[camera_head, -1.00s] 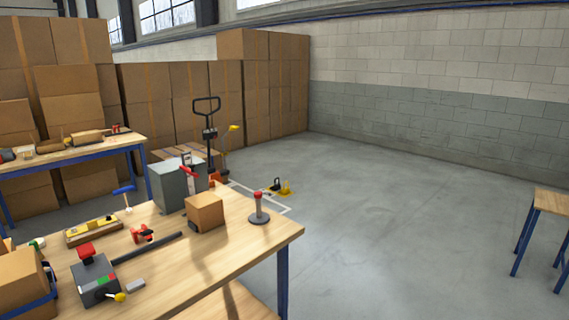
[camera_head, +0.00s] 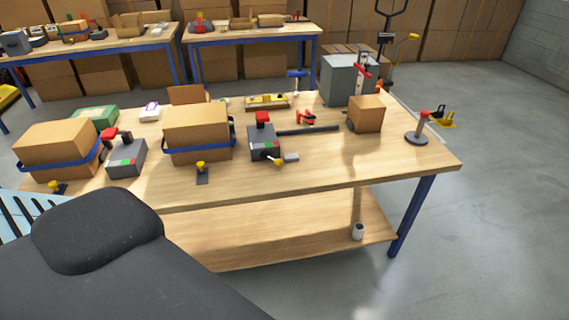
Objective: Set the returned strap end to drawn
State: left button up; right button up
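A cardboard box (camera_head: 197,133) with a blue strap (camera_head: 200,156) around its lower part sits mid-table. A second box (camera_head: 57,147) with a blue strap (camera_head: 62,172) sits at the left. A grey device with a red handle (camera_head: 264,138) stands right of the middle box; a similar one (camera_head: 125,155) stands between the boxes. I cannot tell which strap end is the returned one. Neither gripper shows.
The wooden workbench (camera_head: 330,165) also bears a small box (camera_head: 366,114), a dark bar (camera_head: 308,130), a red-topped post (camera_head: 420,127) and a grey cabinet (camera_head: 345,80). A lower shelf (camera_head: 280,235) holds a small cup (camera_head: 358,231). Floor is clear at right. A dark part of mine covers the lower left.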

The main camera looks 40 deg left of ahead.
aim_at(201, 165)
jog(key=u, duration=1.75)
